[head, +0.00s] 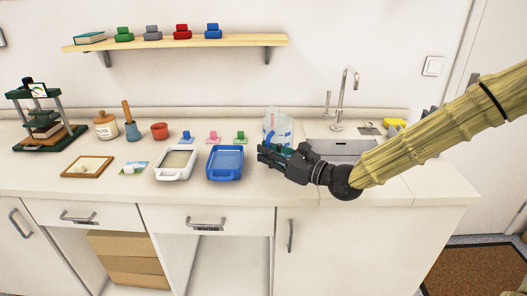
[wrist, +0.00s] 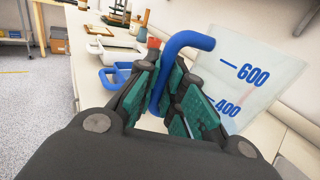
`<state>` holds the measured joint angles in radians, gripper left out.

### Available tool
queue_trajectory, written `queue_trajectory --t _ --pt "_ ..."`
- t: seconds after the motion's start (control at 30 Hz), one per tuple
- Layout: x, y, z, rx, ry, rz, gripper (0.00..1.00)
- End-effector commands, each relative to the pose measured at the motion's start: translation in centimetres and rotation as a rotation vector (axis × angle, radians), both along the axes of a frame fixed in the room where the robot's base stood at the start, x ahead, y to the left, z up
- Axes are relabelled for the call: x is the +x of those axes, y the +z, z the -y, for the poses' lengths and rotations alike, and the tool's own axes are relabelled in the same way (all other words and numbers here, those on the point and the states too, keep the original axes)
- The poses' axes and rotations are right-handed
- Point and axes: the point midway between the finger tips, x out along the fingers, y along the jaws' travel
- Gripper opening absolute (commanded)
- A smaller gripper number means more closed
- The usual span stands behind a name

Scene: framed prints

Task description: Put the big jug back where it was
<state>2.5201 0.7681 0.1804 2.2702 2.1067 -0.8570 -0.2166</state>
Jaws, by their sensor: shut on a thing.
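The big jug (head: 278,125) is clear, with blue markings and a blue handle. In the head view it is at the counter, just left of the sink, and looks upright. Its lower part is hidden behind my gripper (head: 270,154), so I cannot tell whether it touches the counter. In the wrist view the jug (wrist: 252,75) shows the marks 600 and 400. Its blue handle (wrist: 188,40) runs down between the teal pads of my gripper (wrist: 170,85), which is shut on it.
A blue tray (head: 225,177) and a white tray (head: 173,175) lie left of my gripper. Small blue, pink and green items stand behind them. The sink (head: 345,149) and its tap (head: 337,110) are on the right. A red pot (head: 159,131) and a press (head: 45,125) are further left.

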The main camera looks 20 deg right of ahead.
Motion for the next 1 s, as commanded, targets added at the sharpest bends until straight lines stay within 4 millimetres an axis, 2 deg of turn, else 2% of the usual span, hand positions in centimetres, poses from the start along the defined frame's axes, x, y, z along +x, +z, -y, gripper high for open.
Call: queue_trajectory --t 0.2,0.4,0.7,0.9,1.0 --pt "4.2 -0.3 0.5 -0.002 -0.002 0.001 0.00" --pt "6.7 -0.6 0.8 -0.002 -0.003 0.001 0.00" --pt "8.3 -0.8 0.9 -0.001 -0.002 0.002 0.00" --pt "8.1 -3.4 0.8 -0.001 -0.001 -0.002 0.00" --pt "8.1 -4.1 0.8 0.001 -0.001 0.001 0.00"
